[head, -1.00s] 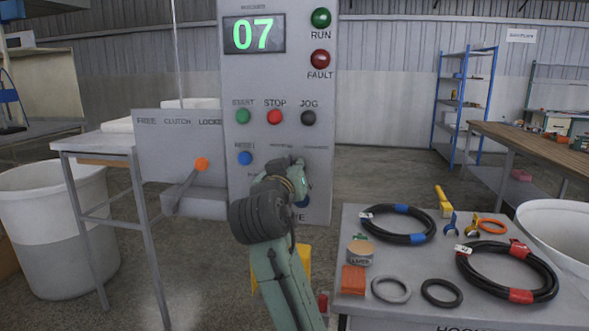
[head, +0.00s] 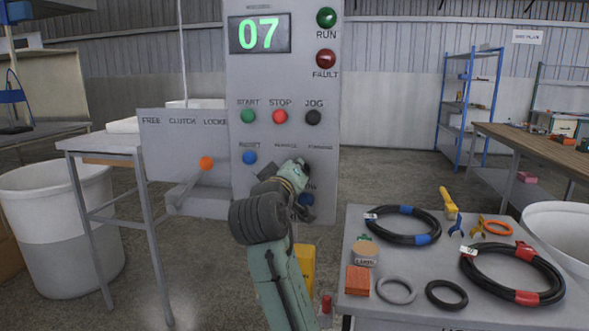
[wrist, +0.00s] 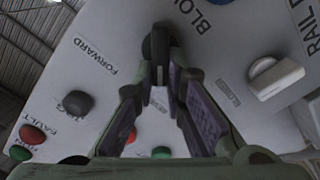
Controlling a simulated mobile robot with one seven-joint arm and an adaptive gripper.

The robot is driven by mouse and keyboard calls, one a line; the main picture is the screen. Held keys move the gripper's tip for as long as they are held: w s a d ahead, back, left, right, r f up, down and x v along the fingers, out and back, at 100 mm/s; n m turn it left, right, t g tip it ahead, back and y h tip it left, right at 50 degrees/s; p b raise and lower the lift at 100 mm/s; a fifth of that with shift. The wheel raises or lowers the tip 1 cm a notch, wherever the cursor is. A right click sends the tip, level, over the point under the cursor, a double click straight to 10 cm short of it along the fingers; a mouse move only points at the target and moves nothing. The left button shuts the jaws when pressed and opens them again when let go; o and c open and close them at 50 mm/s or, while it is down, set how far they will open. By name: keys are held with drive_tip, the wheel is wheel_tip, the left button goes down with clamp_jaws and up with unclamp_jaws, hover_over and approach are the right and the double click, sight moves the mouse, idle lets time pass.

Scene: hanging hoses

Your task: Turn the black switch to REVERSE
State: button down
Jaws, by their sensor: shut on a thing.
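The black switch (wrist: 158,42) is on the grey control panel in the wrist view, by the FORWARD label. My gripper (wrist: 160,55) is shut on it, with the fingertips on either side of its dark knob. The fingers hide part of the switch, and I cannot read its exact position. In the head view my gripper (head: 294,178) is against the lower part of the panel (head: 240,195) and hides the switch. Small labels above it are too blurred to read surely.
START, STOP and JOG (head: 313,117) buttons sit above my gripper, and a blue button (head: 250,157) to its left. A pale knob (wrist: 276,77) is beside the switch. A lever (head: 206,163) stands left. A table (head: 410,275) with hoses is at the right.

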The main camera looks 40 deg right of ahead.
idle(0.3)
drive_tip(key=c, duration=1.6)
unclamp_jaws()
drive_tip(key=shift+c, duration=0.2)
drive_tip(key=v, duration=1.2)
